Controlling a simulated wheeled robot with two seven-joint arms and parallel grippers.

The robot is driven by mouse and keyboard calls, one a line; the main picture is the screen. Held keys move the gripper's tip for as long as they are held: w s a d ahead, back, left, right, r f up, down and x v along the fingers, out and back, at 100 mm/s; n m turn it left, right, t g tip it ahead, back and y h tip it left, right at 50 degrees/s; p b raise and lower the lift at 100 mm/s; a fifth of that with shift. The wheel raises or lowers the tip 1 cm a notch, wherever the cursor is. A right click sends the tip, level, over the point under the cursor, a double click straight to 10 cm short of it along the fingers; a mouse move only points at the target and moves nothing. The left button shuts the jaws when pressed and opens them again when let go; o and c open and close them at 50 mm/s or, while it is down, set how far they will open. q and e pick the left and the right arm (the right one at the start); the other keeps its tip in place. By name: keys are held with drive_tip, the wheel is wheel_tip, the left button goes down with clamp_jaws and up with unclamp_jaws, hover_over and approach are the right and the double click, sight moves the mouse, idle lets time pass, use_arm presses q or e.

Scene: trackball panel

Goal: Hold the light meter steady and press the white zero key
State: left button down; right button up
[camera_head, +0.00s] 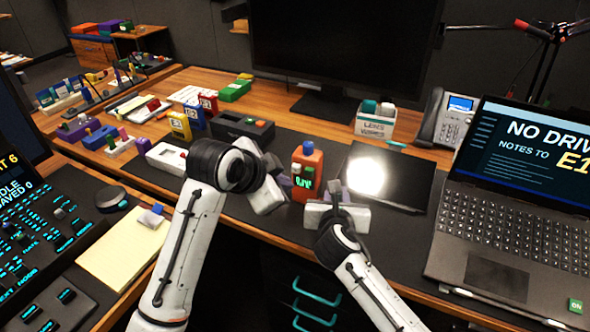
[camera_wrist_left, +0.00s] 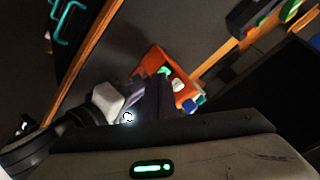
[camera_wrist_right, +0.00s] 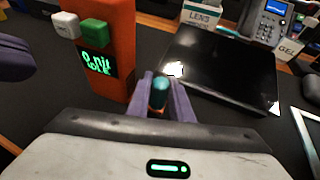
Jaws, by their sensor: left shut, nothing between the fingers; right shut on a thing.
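The light meter (camera_head: 312,160) is an upright orange block with a lit green display, standing near the desk's front edge. In the right wrist view the meter (camera_wrist_right: 120,60) shows a white key (camera_wrist_right: 66,25) and a green key (camera_wrist_right: 94,28) above the display (camera_wrist_right: 96,63). My right gripper (camera_wrist_right: 161,88) is shut on a small teal-topped piece (camera_wrist_right: 160,85) with orange below it, just right of the meter; I cannot tell how it joins the meter. My left gripper (camera_head: 284,182) is shut and empty, left of the meter and close to it. Its purple fingers (camera_wrist_left: 155,98) partly cover the meter (camera_wrist_left: 150,62).
A black glossy panel (camera_head: 402,175) with a bright reflection lies right of the meter. A laptop (camera_head: 500,220) stands at the right. A dark box (camera_head: 242,127), a white case (camera_head: 166,158) and small coloured boxes are behind and left. A yellow notepad (camera_head: 120,248) lies front left.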

use_arm(q)
drive_tip(key=shift+w+d, duration=0.3)
drive_tip(key=shift+w, duration=0.45)
drive_tip(key=shift+w, duration=0.1)
idle(1.5)
drive_tip(key=shift+w+d, duration=0.1)
drive_tip(key=shift+w, duration=0.2)
drive_tip(key=shift+w+d, duration=0.2)
drive_tip(key=shift+w, duration=0.25)
idle(0.8)
drive_tip(key=shift+s, duration=0.15)
drive_tip(key=shift+s+a, duration=0.3)
drive_tip(key=shift+s, duration=0.4)
drive_tip(key=shift+s+a, duration=0.3)
drive_tip(key=shift+s, duration=0.5)
drive_tip(key=shift+s+a, duration=0.25)
drive_tip(key=shift+s, duration=0.55)
drive_tip(key=shift+s+a, duration=0.3)
drive_tip(key=shift+s, duration=0.5)
